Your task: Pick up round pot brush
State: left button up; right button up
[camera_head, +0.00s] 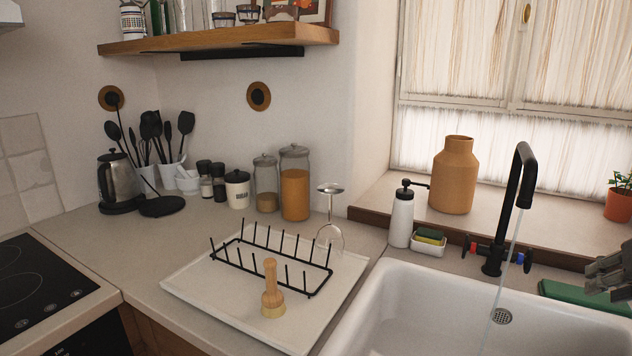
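The round pot brush (271,289) has a light wooden handle and a round, paler head. It stands upright, handle up, near the front of a white tray (190,291), just in front of the black dish rack (228,263). My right gripper (598,277) shows only in part at the right edge, above the right side of the sink and far from the brush. Its fingertips point left, and I cannot tell whether it is open or shut. My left gripper is not in view.
The white sink (390,297) lies right of the tray, with a black tap (520,190) running water. An upside-down wine glass (330,225) stands by the rack's back right. A soap dispenser (401,218) stands behind the sink. A hob (40,290) is at left.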

aim_at(274, 305)
jog(key=k+j, duration=0.15)
jog(key=k, duration=0.35)
jog(key=k+j, duration=0.15)
jog(key=k, duration=0.3)
jog(key=k+j, duration=0.1)
jog(key=k, duration=0.4)
